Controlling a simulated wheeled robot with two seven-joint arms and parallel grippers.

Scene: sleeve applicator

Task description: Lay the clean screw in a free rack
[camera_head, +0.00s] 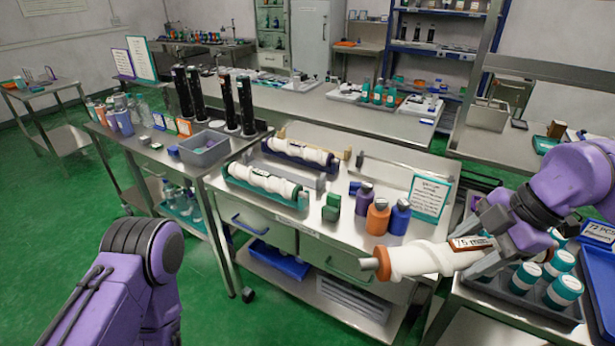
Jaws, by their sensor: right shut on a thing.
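My right gripper (487,262) is shut on a white screw (420,259) with an orange-brown collar and a label that seems to read 75 mm. It holds the screw in the air in front of the steel cabinet's right side. On the cabinet top a dark blue rack (274,153) carries a white screw (299,152). Nearer, a teal rack (238,184) carries another white screw (262,180). A grey rack-like piece (306,180) between them shows no screw on its visible part. My left arm enters at lower left; its gripper is out of view.
A grey bin (204,149) is at left. Teal-capped jars (563,290) fill a tray at lower right, below my right gripper.

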